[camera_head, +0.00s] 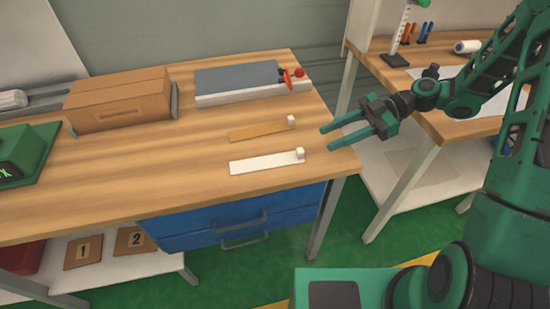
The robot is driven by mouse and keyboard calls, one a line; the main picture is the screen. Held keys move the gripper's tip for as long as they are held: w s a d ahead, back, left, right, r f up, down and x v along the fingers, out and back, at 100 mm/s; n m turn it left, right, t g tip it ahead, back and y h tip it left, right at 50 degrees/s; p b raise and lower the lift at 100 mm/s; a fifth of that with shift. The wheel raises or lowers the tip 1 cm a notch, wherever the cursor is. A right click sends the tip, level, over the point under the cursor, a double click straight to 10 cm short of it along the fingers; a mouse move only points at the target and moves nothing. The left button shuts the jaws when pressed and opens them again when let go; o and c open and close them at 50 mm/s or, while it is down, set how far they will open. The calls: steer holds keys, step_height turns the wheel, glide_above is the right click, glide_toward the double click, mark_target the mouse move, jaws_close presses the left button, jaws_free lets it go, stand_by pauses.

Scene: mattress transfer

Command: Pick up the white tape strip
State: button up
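The white tape strip (262,164) lies flat on the wooden table (120,178) close to its front right part. A small white block (301,154) stands at its right end. My gripper (323,138) is open and empty. Its two green fingers point left, to the right of the strip's block end, and appear above the table's right edge. Its exact height over the table cannot be told.
A tan strip (257,131) with a similar block lies just behind the white one. A cardboard box (118,100), a grey-topped case (236,83) with a red knob, and a green device (22,152) stand farther back and left. A second table (447,123) is at right.

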mark_target(303, 151)
steer(key=shift+f+x, duration=0.2)
steer(key=shift+x, duration=4.05)
steer(key=shift+s+d, duration=0.1)
steer(key=shift+d, duration=0.1)
steer(key=c, duration=0.7)
